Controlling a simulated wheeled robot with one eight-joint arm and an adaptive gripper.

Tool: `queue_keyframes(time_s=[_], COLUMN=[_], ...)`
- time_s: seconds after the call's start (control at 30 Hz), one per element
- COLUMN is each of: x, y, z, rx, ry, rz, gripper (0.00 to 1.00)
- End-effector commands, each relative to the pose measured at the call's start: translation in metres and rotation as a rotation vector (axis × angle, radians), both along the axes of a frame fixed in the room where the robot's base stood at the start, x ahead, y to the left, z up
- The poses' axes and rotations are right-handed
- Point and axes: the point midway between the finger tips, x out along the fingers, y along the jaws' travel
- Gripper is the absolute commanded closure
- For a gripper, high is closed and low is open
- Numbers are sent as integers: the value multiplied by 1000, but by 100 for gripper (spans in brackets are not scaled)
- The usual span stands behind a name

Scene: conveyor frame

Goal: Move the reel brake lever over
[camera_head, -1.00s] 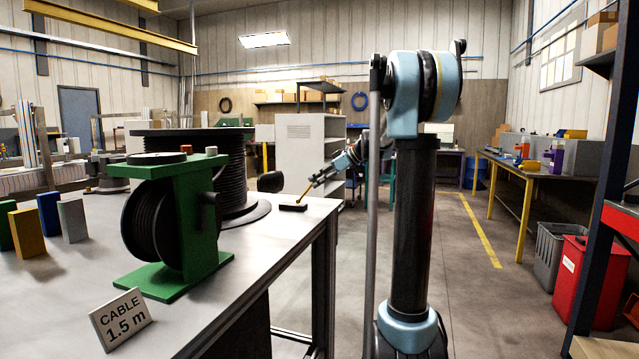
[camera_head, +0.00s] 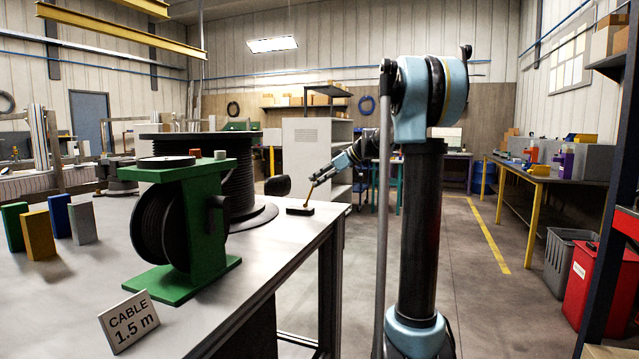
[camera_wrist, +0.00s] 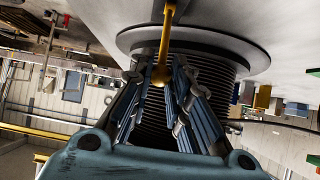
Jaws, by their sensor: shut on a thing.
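The brake lever (camera_head: 308,193) is a thin yellow rod rising from a small black base (camera_head: 293,211) on the bench near its right edge. In the head view it leans a little right toward my gripper (camera_head: 319,178). In the wrist view the yellow lever (camera_wrist: 168,35) comes down from the top and ends in a round knob between the fingers of my gripper (camera_wrist: 163,78). My gripper is shut on the lever near this end. The large black cable reel (camera_head: 240,170) stands left of the lever; it fills the middle of the wrist view behind the fingers.
The grey bench (camera_head: 70,290) carries a green stand (camera_head: 205,220) with a smaller reel, a cable sign (camera_head: 129,321) and several coloured blocks (camera_head: 38,234). A pale cabinet (camera_head: 305,150) stands behind the bench. The floor (camera_head: 480,310) right of my arm is open.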

Motion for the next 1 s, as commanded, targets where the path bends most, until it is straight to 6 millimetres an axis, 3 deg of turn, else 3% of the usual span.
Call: queue_keyframes(time_s=[0.6, 1.0], x=[14, 15], y=[27, 28], z=[8, 9], rx=[1, 1], ry=[-3, -3], rz=[-5, -6], gripper=[96, 96])
